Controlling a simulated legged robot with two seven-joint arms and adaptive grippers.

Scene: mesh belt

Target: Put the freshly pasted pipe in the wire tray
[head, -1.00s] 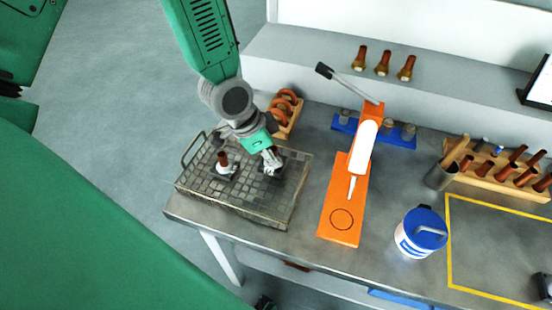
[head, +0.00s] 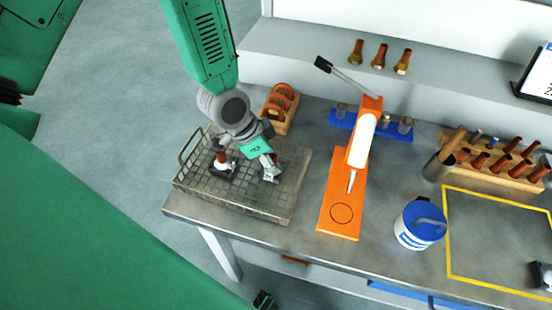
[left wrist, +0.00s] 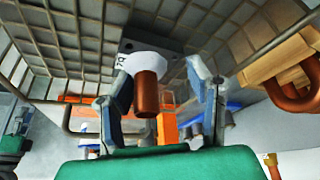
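The wire tray (head: 200,188) sits at the left end of the bench. A brown pipe with a white collar on a dark square base (head: 222,162) stands in its left half. My left gripper (head: 270,172) is low over the tray's right half. Gaps show between the fingers and the brown tube; whether the tips touch the collar is unclear.
An orange press (head: 340,205) stands right of the tray, with a blue-lidded tub (head: 420,225) beyond it. A wooden holder with copper bends (head: 277,112) is behind the tray. A wooden pipe rack (head: 510,172) and a yellow-outlined area (head: 449,245) are at the right.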

